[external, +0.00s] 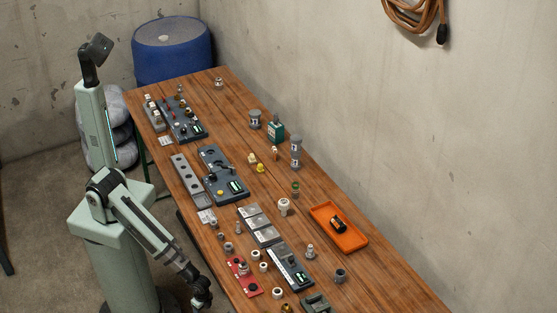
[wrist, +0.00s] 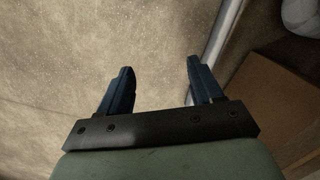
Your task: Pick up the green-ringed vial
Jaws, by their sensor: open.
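The vial with a green ring (external: 295,189) seems to stand upright on the wooden table (external: 330,190) in the external view, left of the orange tray. It is small there, so its details are hard to tell. My gripper (external: 203,301) hangs low beside the table's near-left edge, well away from the vial. In the wrist view my gripper (wrist: 160,66) shows two dark blue fingers spread apart with nothing between them. The vial does not show in the wrist view.
A white round-topped fitting (external: 284,206) stands near the vial. A tall grey cylinder (external: 296,152) stands behind it. Grey plates and small fittings crowd the near side. The table's right strip is mostly clear.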

